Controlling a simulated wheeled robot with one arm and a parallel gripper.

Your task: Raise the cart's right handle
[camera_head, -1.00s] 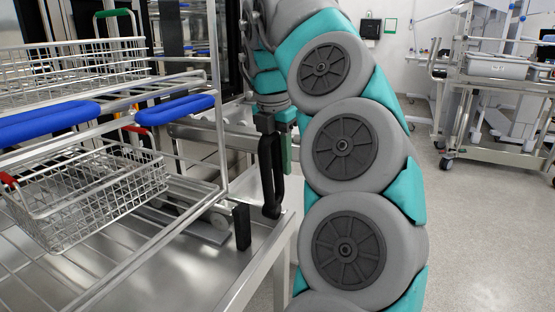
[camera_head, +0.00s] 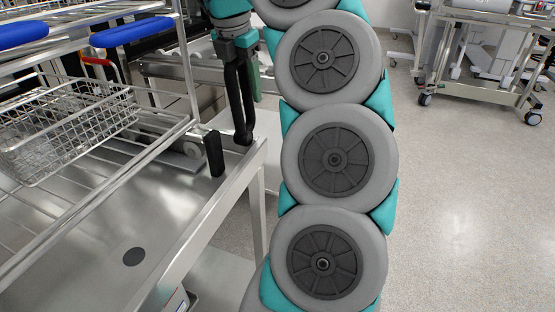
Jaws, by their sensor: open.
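A black upright handle (camera_head: 214,153) stands at the right edge of the steel cart top (camera_head: 170,240). My gripper (camera_head: 243,138) hangs with its black fingers pointing down, just right of the handle in the picture. Its tips are at about the height of the handle's upper half. A gap shows between the fingers and the handle, and nothing is seen between the fingers.
A wire basket (camera_head: 75,125) with a red grip sits on the rack at left. Blue handles (camera_head: 133,31) lie above it. A steel machine rail stands behind. Another cart (camera_head: 490,55) is at the back right. The floor (camera_head: 460,200) at right is clear.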

